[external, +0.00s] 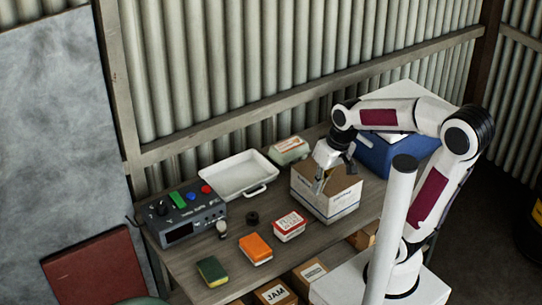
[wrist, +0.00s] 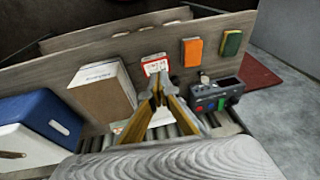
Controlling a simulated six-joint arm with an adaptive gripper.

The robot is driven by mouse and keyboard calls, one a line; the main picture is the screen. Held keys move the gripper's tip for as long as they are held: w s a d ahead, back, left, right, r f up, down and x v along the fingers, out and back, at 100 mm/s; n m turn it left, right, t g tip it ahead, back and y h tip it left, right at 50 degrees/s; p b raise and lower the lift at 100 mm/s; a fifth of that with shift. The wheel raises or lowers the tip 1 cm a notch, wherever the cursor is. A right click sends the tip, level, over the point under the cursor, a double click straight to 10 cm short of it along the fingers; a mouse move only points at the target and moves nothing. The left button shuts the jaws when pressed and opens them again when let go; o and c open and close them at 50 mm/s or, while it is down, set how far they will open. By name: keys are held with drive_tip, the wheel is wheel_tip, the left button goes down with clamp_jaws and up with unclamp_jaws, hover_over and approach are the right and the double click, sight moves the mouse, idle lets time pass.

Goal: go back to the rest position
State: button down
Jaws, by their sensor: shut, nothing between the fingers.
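My gripper (external: 318,188) is shut and empty, with its fingers pointing down. In the external view it overlaps the top left of the cardboard box (external: 338,207); its exact height is hard to tell. In the wrist view my gripper (wrist: 158,82) has its fingertips together, and the box (wrist: 104,98) is to their left, apart from them. My arm is bent, reaching left from its base at the right of the table.
A corrugated wall stands behind.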

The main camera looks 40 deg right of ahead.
drive_tip(key=s+d+r+t+h, duration=0.1)
drive_tip(key=s+d+r+t, duration=0.2)
drive_tip(key=s+d+r, duration=0.2)
drive_tip(key=shift+s+d, duration=0.2)
drive_tip(key=shift+d, duration=0.35)
